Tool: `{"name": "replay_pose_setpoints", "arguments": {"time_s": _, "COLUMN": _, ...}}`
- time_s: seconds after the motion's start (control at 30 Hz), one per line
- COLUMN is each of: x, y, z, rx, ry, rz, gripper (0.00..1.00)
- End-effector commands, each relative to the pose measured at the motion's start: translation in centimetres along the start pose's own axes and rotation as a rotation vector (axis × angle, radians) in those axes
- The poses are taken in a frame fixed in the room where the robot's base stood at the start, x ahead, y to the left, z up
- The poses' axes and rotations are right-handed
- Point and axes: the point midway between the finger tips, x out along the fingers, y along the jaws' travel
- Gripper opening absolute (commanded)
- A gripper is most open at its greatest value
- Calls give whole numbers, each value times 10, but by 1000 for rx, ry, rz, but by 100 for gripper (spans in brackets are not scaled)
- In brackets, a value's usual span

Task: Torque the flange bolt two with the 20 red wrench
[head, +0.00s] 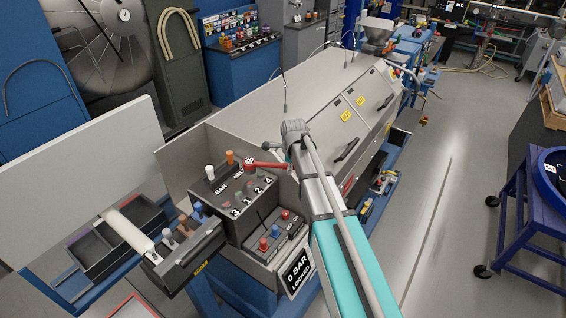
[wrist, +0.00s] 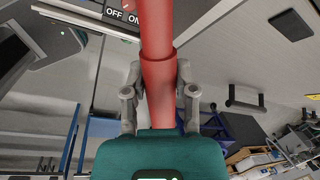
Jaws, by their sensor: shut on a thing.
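The red wrench (head: 266,165) reaches left from my gripper (head: 291,160) over the dark box with the numbered positions (head: 248,198). The wrench's far end is near the upper part of this box, above the labels 1 and 2. I cannot tell whether it sits on a bolt. In the wrist view the red wrench handle (wrist: 157,42) runs up the middle, and my gripper (wrist: 160,92) is shut on it with a finger on each side. The wrench's working end is out of the wrist view. The bolts at the labels are small and partly hidden.
A white and an orange knob (head: 230,157) stand on the box's top. Below is a panel with red and blue knobs (head: 275,231) and a "0 BAR LOCKED" sign (head: 299,272). A rack of coloured handles (head: 184,228) is at left. The grey machine cover (head: 290,95) extends behind.

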Motion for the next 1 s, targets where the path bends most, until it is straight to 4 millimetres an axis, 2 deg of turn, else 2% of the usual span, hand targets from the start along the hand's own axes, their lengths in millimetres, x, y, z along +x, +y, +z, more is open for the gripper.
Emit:
{"name": "replay_pose_setpoints", "arguments": {"time_s": 0.33, "x": 0, "y": 5, "z": 14, "rx": -21, "ry": -5, "rz": 1, "gripper": 0}}
{"name": "replay_pose_setpoints", "arguments": {"time_s": 0.57, "x": -1, "y": 6, "z": 14, "rx": -22, "ry": -25, "rz": 3, "gripper": 0}}
{"name": "replay_pose_setpoints", "arguments": {"time_s": 1.0, "x": 25, "y": 10, "z": 13, "rx": -22, "ry": -25, "rz": 3, "gripper": 0}}
